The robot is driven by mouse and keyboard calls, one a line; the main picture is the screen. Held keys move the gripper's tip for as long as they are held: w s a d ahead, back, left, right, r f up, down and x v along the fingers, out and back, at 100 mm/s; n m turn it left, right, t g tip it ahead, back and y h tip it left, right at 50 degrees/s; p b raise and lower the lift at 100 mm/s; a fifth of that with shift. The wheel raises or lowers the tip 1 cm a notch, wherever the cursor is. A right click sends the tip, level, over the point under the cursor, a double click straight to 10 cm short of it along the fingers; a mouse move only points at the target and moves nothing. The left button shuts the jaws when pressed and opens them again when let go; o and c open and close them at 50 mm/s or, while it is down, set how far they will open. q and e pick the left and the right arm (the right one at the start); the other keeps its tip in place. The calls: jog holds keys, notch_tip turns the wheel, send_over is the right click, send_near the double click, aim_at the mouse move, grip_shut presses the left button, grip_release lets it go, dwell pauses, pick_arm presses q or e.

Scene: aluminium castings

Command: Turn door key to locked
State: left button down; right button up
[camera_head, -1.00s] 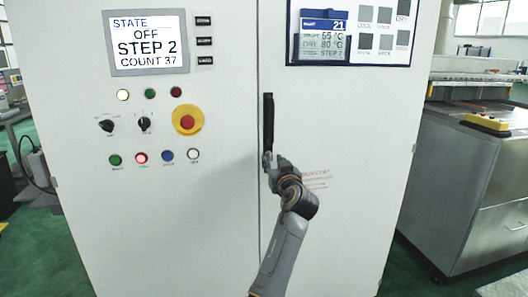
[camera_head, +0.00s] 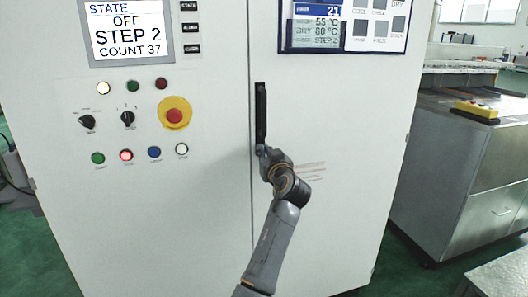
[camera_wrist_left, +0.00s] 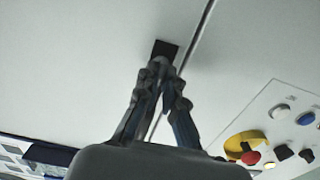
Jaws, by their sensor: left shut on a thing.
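The black door handle (camera_head: 261,115) stands upright beside the seam of the white cabinet (camera_head: 205,215). My left gripper (camera_head: 262,150) is at the handle's lower end, its arm reaching up from the bottom of the head view. In the left wrist view, the fingertips of my left gripper (camera_wrist_left: 161,70) are close together at the dark end of the handle (camera_wrist_left: 165,48), next to the door seam. The gripper is shut on the door key, which the fingers hide. The key's angle cannot be seen. My right gripper is not in view.
Left of the seam are a display (camera_head: 129,30) reading OFF, STEP 2, a red emergency stop (camera_head: 174,115), knobs and several lit buttons. A blue-framed panel (camera_head: 345,25) sits above right. A grey metal machine (camera_head: 450,170) stands to the right.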

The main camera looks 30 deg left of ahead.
pick_arm(q)
jog(key=shift+r+m, duration=0.1)
jog(key=shift+m, duration=0.3)
jog(key=shift+w+r+m+p, duration=0.1)
jog(key=shift+m+p, duration=2.9)
jog(key=shift+m, duration=2.5)
jog(key=c, duration=1.5)
grip_release()
jog(key=shift+a, duration=0.1)
jog(key=shift+w+f, duration=0.1)
jog(key=shift+f, duration=0.15)
